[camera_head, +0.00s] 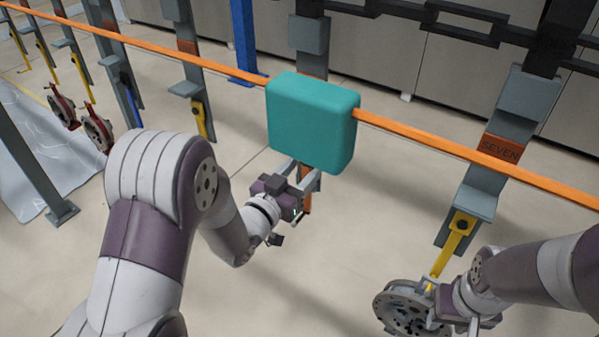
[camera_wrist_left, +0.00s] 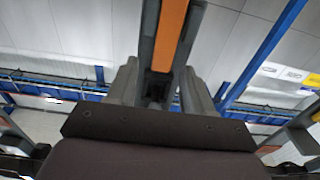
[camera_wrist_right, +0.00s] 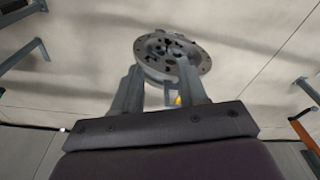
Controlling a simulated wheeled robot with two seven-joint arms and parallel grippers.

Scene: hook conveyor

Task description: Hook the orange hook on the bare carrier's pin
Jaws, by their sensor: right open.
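The orange hook (camera_head: 307,203) shows as a short orange strip at my left gripper (camera_head: 302,182), below a teal block. In the left wrist view a long orange strip (camera_wrist_left: 172,35) with dark edges runs between the fingers, which look shut on it. The teal block (camera_head: 312,122) hides the hook's upper part and the middle of the carrier (camera_head: 309,35) behind it. That carrier's pin is hidden, so I cannot tell whether it is bare. My right gripper (camera_head: 434,306) is open beside a grey wheel (camera_head: 402,312); the wheel is ahead of its fingers in the right wrist view (camera_wrist_right: 172,55).
An orange rail (camera_head: 430,142) crosses in front of the carriers. The carrier marked SEVEN (camera_head: 485,180) bears a yellow hook (camera_head: 452,242) leading down to the grey wheel. Several carriers with yellow or blue hooks hang at left. A grey post (camera_head: 35,165) stands at far left.

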